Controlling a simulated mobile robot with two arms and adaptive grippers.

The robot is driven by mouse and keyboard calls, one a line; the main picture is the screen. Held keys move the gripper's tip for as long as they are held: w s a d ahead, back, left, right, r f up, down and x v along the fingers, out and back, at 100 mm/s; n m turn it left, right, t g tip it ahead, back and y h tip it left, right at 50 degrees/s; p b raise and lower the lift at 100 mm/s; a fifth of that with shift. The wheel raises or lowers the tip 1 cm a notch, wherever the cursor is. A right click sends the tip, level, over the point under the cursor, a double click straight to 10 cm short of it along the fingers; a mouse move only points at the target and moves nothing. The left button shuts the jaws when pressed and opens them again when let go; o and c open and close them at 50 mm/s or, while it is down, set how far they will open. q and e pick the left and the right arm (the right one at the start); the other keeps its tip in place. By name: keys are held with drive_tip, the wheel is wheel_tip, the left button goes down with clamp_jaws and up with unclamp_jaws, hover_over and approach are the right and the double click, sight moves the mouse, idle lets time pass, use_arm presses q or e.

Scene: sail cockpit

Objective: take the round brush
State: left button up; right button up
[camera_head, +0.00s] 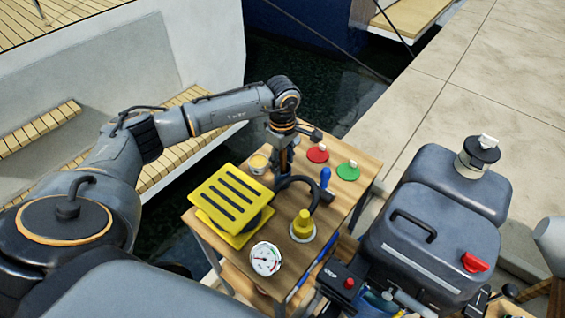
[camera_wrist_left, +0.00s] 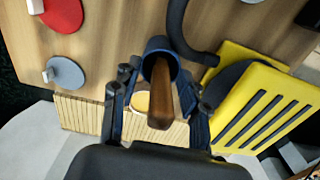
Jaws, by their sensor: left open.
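The round brush stands out by its brown wooden handle (camera_wrist_left: 160,97) and dark blue round collar (camera_wrist_left: 158,52) in the left wrist view. My left gripper (camera_wrist_left: 162,88) is open, with one finger on each side of the handle; I cannot tell whether either touches it. In the head view, my left gripper (camera_head: 284,140) points down over the wooden table, and a bit of the brown handle (camera_head: 283,160) shows under it. The brush's lower end is hidden there. My right gripper is not in view.
Dark jerrycans (camera_head: 430,245) stand to the right.

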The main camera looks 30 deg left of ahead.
use_arm(q)
clamp_jaws()
idle(0.3)
